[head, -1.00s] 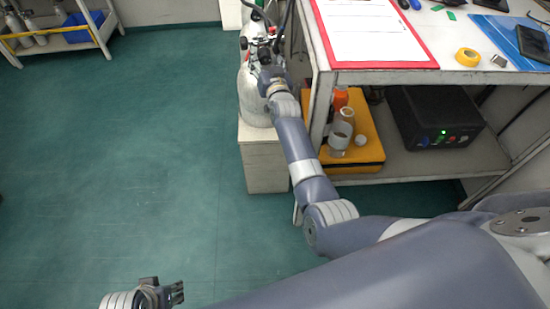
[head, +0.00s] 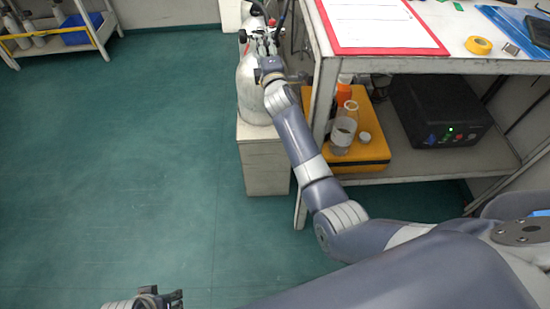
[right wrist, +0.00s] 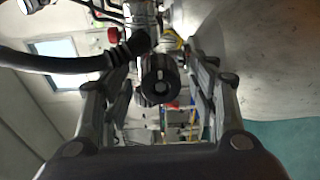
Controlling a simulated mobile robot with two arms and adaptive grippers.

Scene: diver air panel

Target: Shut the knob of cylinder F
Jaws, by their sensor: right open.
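A pale grey cylinder (head: 247,92) stands upright on a white block left of the workbench; no letter on it can be read. Its valve fittings (head: 256,24) are at the top, partly hidden by my right gripper. My right gripper (head: 264,48) is at the valve. In the right wrist view a black round knob (right wrist: 160,82) faces the camera, between the two spread fingers of my right gripper (right wrist: 163,85). I see gaps on both sides of the knob. My left gripper (head: 165,299) is low at the picture's bottom edge, partly cut off, far from the cylinder.
A black hose (right wrist: 70,62) runs in from the left beside the knob. A small red part (right wrist: 113,35) sits behind it. The workbench (head: 400,68) is close on the right, with a yellow case (head: 372,155) on its shelf. The green floor on the left is clear.

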